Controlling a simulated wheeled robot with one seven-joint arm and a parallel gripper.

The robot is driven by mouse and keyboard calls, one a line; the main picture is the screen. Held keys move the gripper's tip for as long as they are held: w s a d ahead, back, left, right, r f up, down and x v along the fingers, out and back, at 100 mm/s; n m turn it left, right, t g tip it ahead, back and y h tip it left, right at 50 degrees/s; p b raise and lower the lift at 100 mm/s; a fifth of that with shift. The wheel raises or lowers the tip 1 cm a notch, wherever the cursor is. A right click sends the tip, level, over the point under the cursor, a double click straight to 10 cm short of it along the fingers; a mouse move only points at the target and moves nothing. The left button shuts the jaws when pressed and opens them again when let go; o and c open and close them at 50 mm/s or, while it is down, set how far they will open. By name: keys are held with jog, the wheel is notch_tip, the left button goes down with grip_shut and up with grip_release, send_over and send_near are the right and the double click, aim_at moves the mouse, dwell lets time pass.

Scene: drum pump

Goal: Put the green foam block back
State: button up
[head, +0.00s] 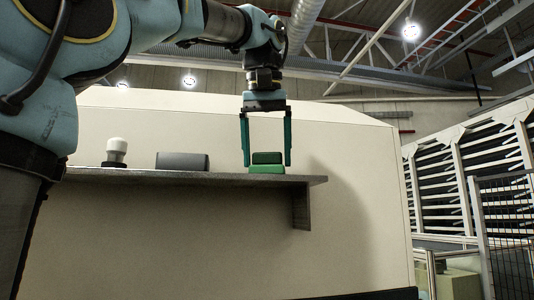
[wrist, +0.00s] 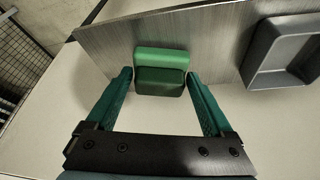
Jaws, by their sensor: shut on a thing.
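The green foam block (head: 267,158) is at the right part of the grey shelf (head: 200,177). It shows a darker upper part and a brighter lower part in the head view; I cannot tell whether these are one piece or two. My gripper (head: 267,165) points down from above, one teal finger on each side of the block. In the wrist view the block (wrist: 160,80) sits between the fingertips of my gripper (wrist: 159,74), which is shut on it. The block's lower edge is at the shelf surface, with no clear gap visible.
A grey tray (wrist: 282,52) stands on the shelf beside the block; its side (head: 182,161) shows in the head view. A white-topped round object (head: 116,150) stands farther left. The shelf ends a little right of the block, above a bracket (head: 301,207).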

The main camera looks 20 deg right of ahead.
jog(key=shift+f, duration=0.1)
jog(key=o, duration=0.9)
jog(key=shift+p+v, duration=1.55)
jog(key=shift+v, duration=4.5)
jog(key=shift+d, duration=0.1)
